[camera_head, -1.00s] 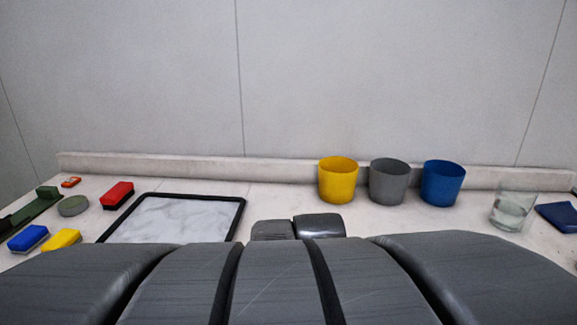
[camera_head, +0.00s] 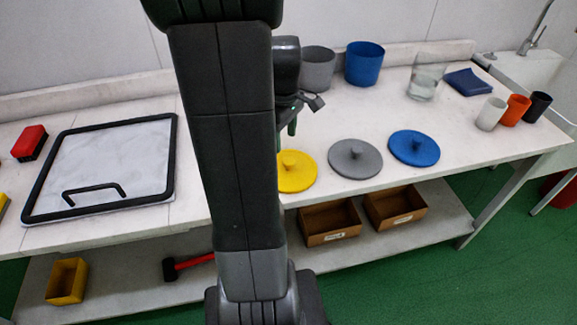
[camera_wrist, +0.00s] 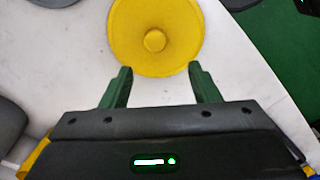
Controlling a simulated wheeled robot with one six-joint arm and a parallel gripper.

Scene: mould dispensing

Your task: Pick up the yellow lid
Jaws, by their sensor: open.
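The yellow lid (camera_head: 296,171) is a round disc with a knob on top. It lies flat near the front edge of the white table, partly hidden by my arm in the head view. In the wrist view the yellow lid (camera_wrist: 156,38) is at the top centre, its knob facing the camera. My gripper (camera_wrist: 160,72) is open, with its two green fingers apart below the knob in the picture and nothing between them. In the head view my gripper (camera_head: 291,116) shows in part, above and behind the lid.
A grey lid (camera_head: 355,158) and a blue lid (camera_head: 414,148) lie to the right of the yellow one. A grey cup (camera_head: 317,70), a blue cup (camera_head: 365,65) and a glass (camera_head: 424,78) stand behind. A black-framed tray (camera_head: 105,150) lies left. The lower shelf holds wooden boxes (camera_head: 330,222).

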